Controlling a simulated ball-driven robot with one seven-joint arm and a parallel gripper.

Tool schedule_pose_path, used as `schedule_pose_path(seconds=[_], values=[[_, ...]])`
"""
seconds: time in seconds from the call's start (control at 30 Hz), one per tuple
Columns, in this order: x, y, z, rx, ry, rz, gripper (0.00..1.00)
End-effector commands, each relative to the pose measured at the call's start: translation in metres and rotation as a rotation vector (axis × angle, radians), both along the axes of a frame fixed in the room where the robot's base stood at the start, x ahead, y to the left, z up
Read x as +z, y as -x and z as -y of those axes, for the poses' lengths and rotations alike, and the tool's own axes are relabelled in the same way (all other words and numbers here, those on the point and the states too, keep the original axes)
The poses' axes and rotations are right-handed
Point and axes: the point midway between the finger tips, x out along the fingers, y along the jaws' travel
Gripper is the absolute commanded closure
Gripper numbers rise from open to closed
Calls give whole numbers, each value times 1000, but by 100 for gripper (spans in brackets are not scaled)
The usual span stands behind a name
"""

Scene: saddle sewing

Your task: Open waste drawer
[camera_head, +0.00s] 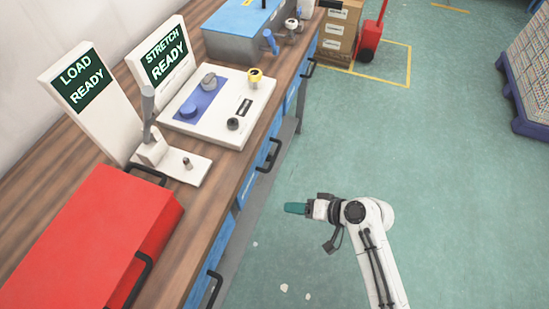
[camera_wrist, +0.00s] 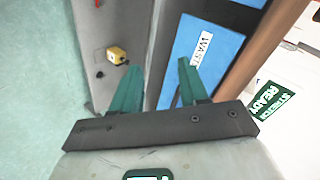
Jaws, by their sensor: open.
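In the wrist view, a blue drawer front (camera_wrist: 190,40) carries a white label (camera_wrist: 203,48) whose visible letters look like the start of "WASTE". It lies beyond my green fingertips, toward the right finger, and looks shut. In the head view, blue drawer fronts (camera_head: 250,182) with black handles (camera_head: 269,156) line the bench side; I cannot tell which is the waste drawer there. My gripper (camera_head: 295,208) is in front of the bench, pointing at it, apart from the drawers. In the wrist view, my gripper (camera_wrist: 159,66) is open, with nothing between the fingers.
The wooden bench (camera_head: 222,147) holds a red case (camera_head: 95,235), a control panel (camera_head: 215,105), a lever stand (camera_head: 180,165) and a blue-topped box (camera_head: 240,25). Cartons (camera_head: 340,30) and a red hand truck (camera_head: 370,40) stand beyond. The green floor (camera_head: 430,140) is mostly clear.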

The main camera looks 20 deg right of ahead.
Motion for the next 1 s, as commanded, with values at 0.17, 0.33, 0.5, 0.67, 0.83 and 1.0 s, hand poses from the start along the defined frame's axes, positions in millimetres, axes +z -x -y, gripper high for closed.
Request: schedule_pose_path(seconds=[0.17,0.33,0.5,0.67,0.83,1.0], values=[[-3,-63,25,-264,-297,145,74],[0,-90,51,-431,-457,210,75],[2,-101,57,-475,-500,226,75],[0,-119,49,-472,-500,226,75],[-6,-147,38,-470,-498,225,75],[-12,-173,28,-470,-497,224,75]])
